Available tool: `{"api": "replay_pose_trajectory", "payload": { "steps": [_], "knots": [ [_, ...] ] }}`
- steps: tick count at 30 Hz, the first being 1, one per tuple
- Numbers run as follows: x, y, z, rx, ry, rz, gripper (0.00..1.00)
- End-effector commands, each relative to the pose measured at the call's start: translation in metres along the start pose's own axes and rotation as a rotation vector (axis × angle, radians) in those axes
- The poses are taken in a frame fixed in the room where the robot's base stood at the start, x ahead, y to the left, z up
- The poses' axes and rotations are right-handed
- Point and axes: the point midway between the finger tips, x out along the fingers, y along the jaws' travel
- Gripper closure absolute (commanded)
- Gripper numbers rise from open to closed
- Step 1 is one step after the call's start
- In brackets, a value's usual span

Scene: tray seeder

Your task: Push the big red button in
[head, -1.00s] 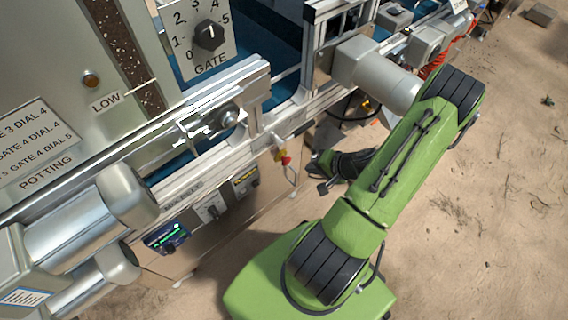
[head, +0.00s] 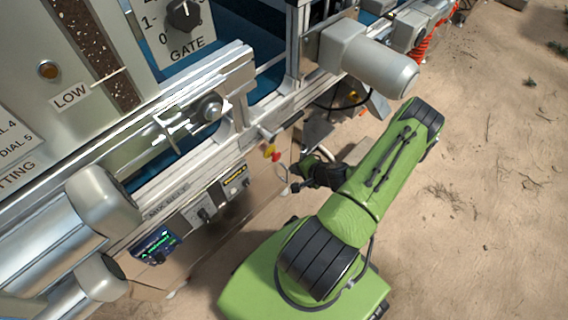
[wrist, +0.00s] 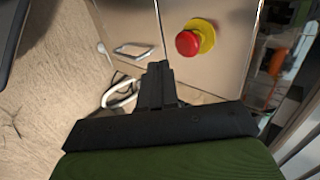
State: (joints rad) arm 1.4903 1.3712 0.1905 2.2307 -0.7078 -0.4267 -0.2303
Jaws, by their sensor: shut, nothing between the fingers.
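The big red button (wrist: 188,43) sits on a yellow round base (wrist: 206,36) on a flat metal panel in the wrist view. In the head view the red button (head: 275,157) is small, on the machine's front side below the rail. My gripper (wrist: 160,70) is shut and empty. Its tips lie below and left of the button in the wrist view, apart from it. In the head view my gripper (head: 297,178) is just right of and below the button, beside the machine.
A metal handle (wrist: 134,50) is on the panel left of the button. A grey motor (head: 370,62) juts out above the arm. A control box with a green-lit display (head: 155,245) hangs at lower left. Open sandy ground lies to the right.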

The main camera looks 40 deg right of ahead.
Motion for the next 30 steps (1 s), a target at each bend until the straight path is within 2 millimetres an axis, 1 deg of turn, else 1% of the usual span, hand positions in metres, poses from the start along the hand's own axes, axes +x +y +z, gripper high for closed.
{"api": "replay_pose_trajectory", "payload": {
  "steps": [1,3,6,9,13,22,27,30],
  "knots": [
    [0.014,0.003,0.001,-0.002,-0.003,0.0,1.0],
    [0.029,0.002,0.001,-0.003,-0.001,-0.001,1.0],
    [0.04,-0.014,0.001,-0.006,-0.002,-0.001,1.0],
    [0.048,-0.022,0.0,-0.004,0.0,0.0,1.0],
    [0.051,-0.027,0.0,0.0,0.001,0.0,1.0],
    [0.052,-0.028,0.0,-0.001,0.0,0.001,1.0],
    [0.065,-0.041,0.0,-0.005,-0.002,0.0,1.0],
    [0.068,-0.044,0.0,-0.001,-0.001,-0.003,1.0]
  ]
}}
